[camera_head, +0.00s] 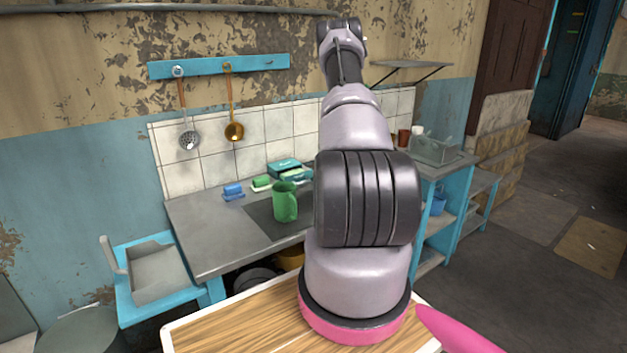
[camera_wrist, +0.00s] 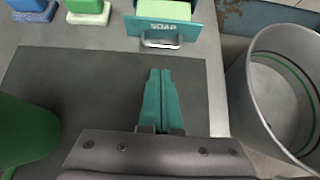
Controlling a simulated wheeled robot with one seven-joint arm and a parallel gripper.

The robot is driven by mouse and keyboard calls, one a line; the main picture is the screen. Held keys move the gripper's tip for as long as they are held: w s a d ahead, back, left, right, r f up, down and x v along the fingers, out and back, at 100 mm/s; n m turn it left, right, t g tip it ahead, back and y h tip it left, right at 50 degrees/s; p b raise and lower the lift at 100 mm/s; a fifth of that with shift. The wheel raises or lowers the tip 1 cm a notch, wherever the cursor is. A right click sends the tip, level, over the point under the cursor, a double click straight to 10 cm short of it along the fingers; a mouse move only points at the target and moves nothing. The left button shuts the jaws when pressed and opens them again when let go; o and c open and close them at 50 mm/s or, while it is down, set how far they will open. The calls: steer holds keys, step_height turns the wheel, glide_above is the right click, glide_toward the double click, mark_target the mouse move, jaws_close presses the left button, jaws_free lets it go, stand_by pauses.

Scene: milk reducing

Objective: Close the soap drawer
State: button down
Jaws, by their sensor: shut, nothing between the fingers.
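The soap drawer (camera_wrist: 143,27) is teal, with "SOAP" on its front and a metal handle (camera_wrist: 162,42), at the top of the wrist view. A light green soap bar (camera_wrist: 164,10) shows behind its front, so the drawer stands pulled out. In the head view the teal soap box (camera_head: 284,167) is on the counter near the tiled wall, partly hidden by my arm. My gripper (camera_wrist: 160,72) has teal fingers, shut and empty, over the dark mat, short of the handle and apart from it in the picture. The head view hides my gripper behind the arm.
A green mug (camera_head: 285,202) stands on the dark mat (camera_wrist: 100,75), left of my gripper in the wrist view. Blue (camera_wrist: 28,8) and green (camera_wrist: 88,8) sponge-like blocks lie left of the drawer. A metal pot (camera_wrist: 238,95) is at the right. The mat between fingers and handle is clear.

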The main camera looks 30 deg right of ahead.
mark_target(303, 186)
steer(key=x, duration=0.8)
